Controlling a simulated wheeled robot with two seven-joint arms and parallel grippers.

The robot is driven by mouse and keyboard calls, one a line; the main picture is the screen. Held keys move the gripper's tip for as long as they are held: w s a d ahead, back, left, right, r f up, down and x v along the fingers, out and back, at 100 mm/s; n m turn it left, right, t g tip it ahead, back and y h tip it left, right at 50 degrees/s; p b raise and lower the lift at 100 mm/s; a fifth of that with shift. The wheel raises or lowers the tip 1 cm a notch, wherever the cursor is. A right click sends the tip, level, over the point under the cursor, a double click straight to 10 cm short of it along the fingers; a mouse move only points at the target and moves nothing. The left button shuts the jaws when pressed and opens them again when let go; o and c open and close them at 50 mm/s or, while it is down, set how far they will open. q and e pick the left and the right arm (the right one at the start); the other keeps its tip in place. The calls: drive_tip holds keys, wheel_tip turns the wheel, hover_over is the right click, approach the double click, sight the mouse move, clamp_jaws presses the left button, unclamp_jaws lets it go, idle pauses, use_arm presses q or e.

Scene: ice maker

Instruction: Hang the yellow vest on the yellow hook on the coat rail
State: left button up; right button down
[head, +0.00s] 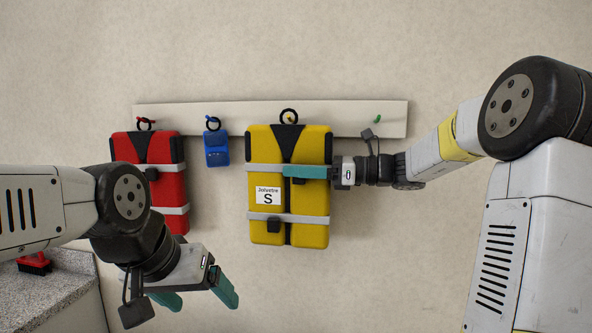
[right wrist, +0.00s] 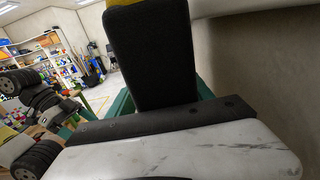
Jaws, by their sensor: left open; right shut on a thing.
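The yellow vest (head: 314,203), with grey straps and a label "S", is upright in front of the white coat rail (head: 358,116). Its black loop (head: 289,117) is at the rail, and the small yellow hook (head: 290,118) shows inside the ring. I cannot tell whether the loop bears on the hook. My right gripper (head: 300,171) is shut on the vest from its right side, with a teal finger across the front. In the right wrist view the vest's dark side (right wrist: 150,60) stands between the teal fingers. My left gripper (head: 203,297) is open and empty, low and left of the vest.
A red vest (head: 168,185) hangs at the rail's left end, partly behind my left arm. A small blue item (head: 216,148) hangs between the vests. A green hook (head: 377,119) on the right is bare. A speckled counter (head: 50,295) stands lower left.

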drive_tip(key=shift+w+d+f, duration=0.1)
drive_tip(key=shift+w+f, duration=0.15)
drive_tip(key=shift+w, duration=0.4)
drive_tip(key=shift+w+d+f, duration=0.1)
drive_tip(key=shift+w+f, duration=0.15)
drive_tip(key=shift+w, duration=0.35)
drive_tip(key=shift+c, duration=1.6)
unclamp_jaws()
drive_tip(key=shift+f, duration=0.15)
drive_tip(key=shift+d, duration=0.1)
